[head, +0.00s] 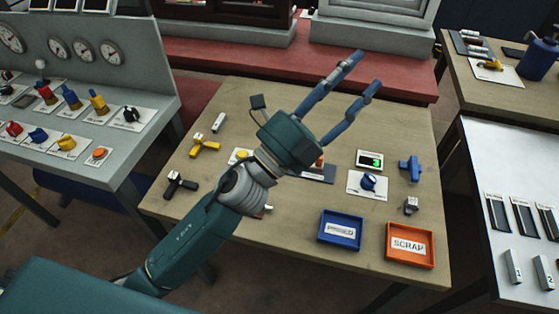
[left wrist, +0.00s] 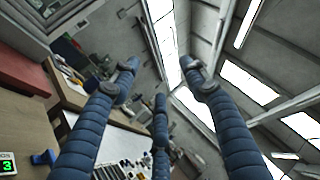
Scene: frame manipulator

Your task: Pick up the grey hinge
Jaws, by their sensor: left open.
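A small grey metal piece (head: 411,205), which looks like the grey hinge, lies on the wooden table (head: 290,213) right of the middle. It is above the orange tray and below a blue part; its detail is too small to make out. My left gripper (head: 366,71) is raised over the table, its blue fingers spread and empty, pointing up and to the right, well away from the grey piece. In the left wrist view the open fingers (left wrist: 165,90) point toward the ceiling and windows, and the grey piece does not show. My right gripper is not in view.
A blue tray (head: 341,246) and an orange SCRAP tray (head: 388,258) stand at the table's front. A blue part (head: 410,168), a knob panel (head: 367,184), a yellow part (head: 205,146) and a black part (head: 180,184) lie around. My left arm hides the table's middle.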

